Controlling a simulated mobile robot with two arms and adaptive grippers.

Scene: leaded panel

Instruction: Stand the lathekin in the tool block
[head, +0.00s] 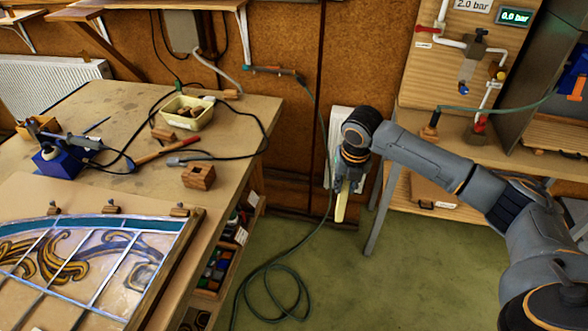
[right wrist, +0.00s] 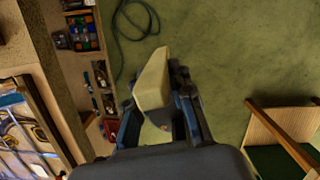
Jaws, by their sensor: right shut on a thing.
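The lathekin (head: 341,207) is a pale cream, flat-sided piece. My right gripper (head: 346,184) is shut on it, and it hangs downward over the green floor, right of the workbench. In the right wrist view the lathekin (right wrist: 153,80) sticks out between the fingers of the right gripper (right wrist: 155,98). The tool block (head: 198,177) is a small brown wooden cube with dark holes in its top, near the right edge of the workbench. The lathekin is well apart from it, to its right. My left gripper is not in view.
The workbench (head: 235,118) holds a leaded panel (head: 95,262), a cream tub (head: 188,113), a blue soldering stand (head: 58,162) and a cable. A red-handled tool lies behind the block. A hose (head: 270,290) coils on the floor. A side table (head: 480,165) stands right.

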